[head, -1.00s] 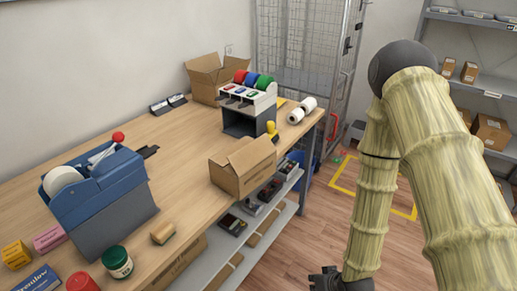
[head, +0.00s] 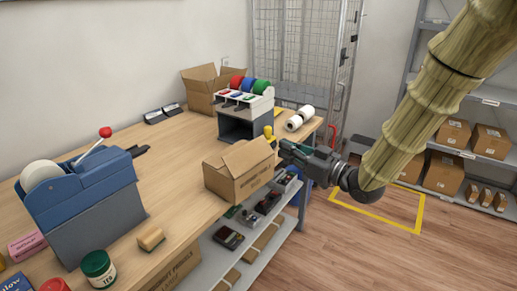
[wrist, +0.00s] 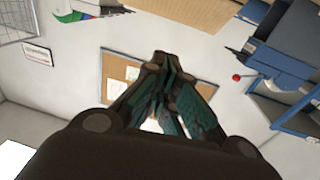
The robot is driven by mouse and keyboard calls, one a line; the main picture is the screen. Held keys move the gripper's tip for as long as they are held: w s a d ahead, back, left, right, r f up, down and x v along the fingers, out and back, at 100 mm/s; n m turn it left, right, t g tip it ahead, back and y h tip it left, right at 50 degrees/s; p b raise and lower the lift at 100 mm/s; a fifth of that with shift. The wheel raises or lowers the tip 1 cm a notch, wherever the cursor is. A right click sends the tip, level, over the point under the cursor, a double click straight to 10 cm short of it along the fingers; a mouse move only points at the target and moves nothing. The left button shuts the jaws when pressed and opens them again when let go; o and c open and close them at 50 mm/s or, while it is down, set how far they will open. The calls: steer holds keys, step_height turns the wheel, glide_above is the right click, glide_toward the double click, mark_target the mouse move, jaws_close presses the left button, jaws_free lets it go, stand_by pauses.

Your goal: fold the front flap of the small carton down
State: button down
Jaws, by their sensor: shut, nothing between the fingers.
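The small carton (head: 236,177) is a brown box at the front edge of the counter in the head view. A broad flap (head: 249,156) on its top is raised and slanted; I cannot tell for sure which side it belongs to. My gripper (head: 283,149) is just right of the carton, about level with its top, its fingers pointing left. A small gap seems to lie between the fingertips and the carton. In the wrist view, the fingers (wrist: 164,72) are drawn together with nothing between them. The carton's far side is hidden.
A tape and stamp rack (head: 245,115) and a larger open carton (head: 197,90) stand behind. White rolls (head: 300,118) lie at the counter's far right. A blue dispenser (head: 88,205) stands at left. A lower shelf (head: 262,240) holds small devices.

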steer(key=p+x, duration=0.1)
steer(key=x, duration=0.3)
steer(key=f+x, duration=0.1)
steer(key=x, duration=0.3)
steer(key=p+x, duration=0.1)
steer(key=x, duration=0.2)
steer(key=shift+w+a+f+p, duration=0.25)
steer(key=shift+a+f+p, duration=0.05)
steer(key=shift+a+p, duration=0.05)
steer(key=shift+w+a+f, duration=0.35)
steer(key=shift+a+f, duration=0.05)
steer(key=shift+f, duration=0.1)
steer(key=shift+w+d+r+p, duration=0.1)
steer(key=shift+p, duration=0.35)
